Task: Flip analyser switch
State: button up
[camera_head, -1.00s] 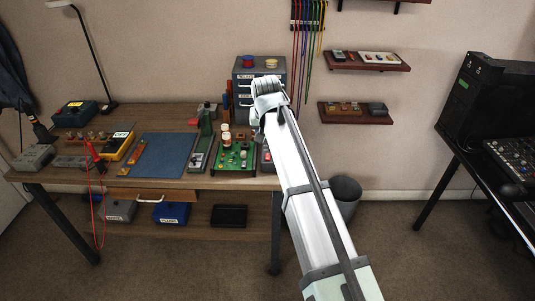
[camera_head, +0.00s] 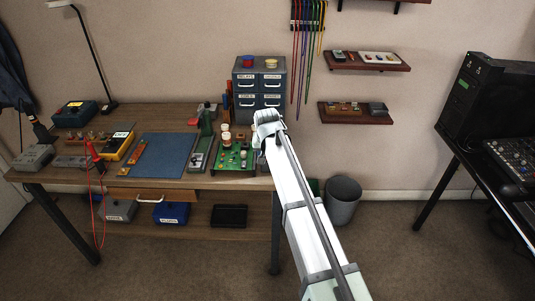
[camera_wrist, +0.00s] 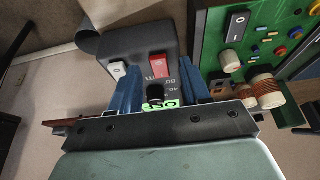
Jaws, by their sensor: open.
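A dark grey box (camera_wrist: 115,42) fills the middle of the wrist view. It carries a white rocker switch (camera_wrist: 118,70), a red rocker switch (camera_wrist: 159,65), a black knob (camera_wrist: 155,94) and a green display reading OFF (camera_wrist: 160,107), partly covered by my gripper. I see no label naming it the analyser. My gripper (camera_wrist: 157,68) is open, with blue fingers on either side of the red switch and nothing between them. Whether the fingers touch the box cannot be told. In the head view, my gripper (camera_head: 267,118) is above the bench's right end and my arm hides most of the box.
A green circuit board (camera_head: 236,158) with a black rocker switch (camera_wrist: 237,25), knobs and coloured buttons lies beside the box. A drawer cabinet (camera_head: 259,82) stands behind. A blue mat (camera_head: 163,155) lies left on the bench (camera_head: 130,187). A bin (camera_head: 343,200) stands right.

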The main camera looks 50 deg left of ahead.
jog(key=shift+f, duration=0.15)
grip_shut()
dwell(0.4)
